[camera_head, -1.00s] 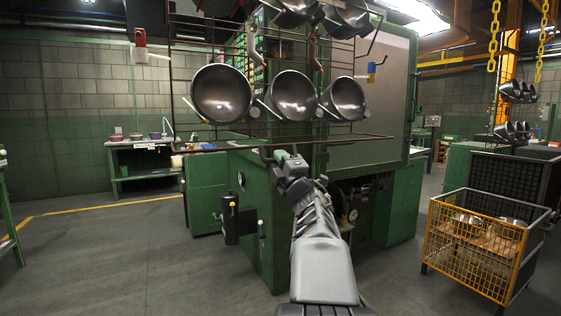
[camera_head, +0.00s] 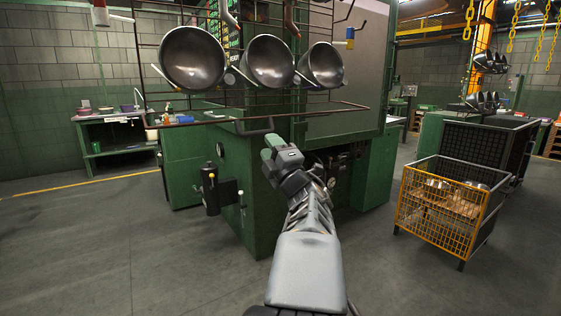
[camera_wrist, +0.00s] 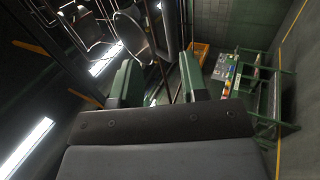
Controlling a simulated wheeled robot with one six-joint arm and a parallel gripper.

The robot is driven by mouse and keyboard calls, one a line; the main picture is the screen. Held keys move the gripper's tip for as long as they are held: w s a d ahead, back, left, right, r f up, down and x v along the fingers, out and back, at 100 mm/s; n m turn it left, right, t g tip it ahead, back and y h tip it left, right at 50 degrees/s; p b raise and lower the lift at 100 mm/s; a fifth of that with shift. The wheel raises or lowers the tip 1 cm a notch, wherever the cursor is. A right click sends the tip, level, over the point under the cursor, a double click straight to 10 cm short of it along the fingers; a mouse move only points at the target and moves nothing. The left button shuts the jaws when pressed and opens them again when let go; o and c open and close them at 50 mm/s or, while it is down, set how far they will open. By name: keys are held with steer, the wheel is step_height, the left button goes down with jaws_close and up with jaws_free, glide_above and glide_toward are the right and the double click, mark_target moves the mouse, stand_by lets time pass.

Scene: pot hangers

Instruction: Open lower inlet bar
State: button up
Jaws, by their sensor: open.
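The lower inlet bar (camera_head: 200,120) is a thin dark reddish-brown bar along the bottom front of the wire hanger rack. It lies level across the front of the green machine. A small U-shaped handle (camera_head: 255,131) hangs from it. My gripper (camera_head: 273,150) is open, with green fingers, just below and slightly right of the handle. They look apart, but the depth between them is hard to tell. In the wrist view my two fingers (camera_wrist: 160,82) stand apart, with thin dark rods beyond them. I cannot tell which rod is the bar.
Three metal pots hang on the rack above the bar, the middle one (camera_head: 268,62) among them. The green machine (camera_head: 240,185) stands behind, with a dark cylinder (camera_head: 211,193) on its side. A yellow wire crate (camera_head: 440,205) stands at the right. The floor at the left is clear.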

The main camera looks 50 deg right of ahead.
steer(key=v, duration=0.5)
steer(key=shift+s+f, duration=0.15)
steer(key=shift+s, duration=0.1)
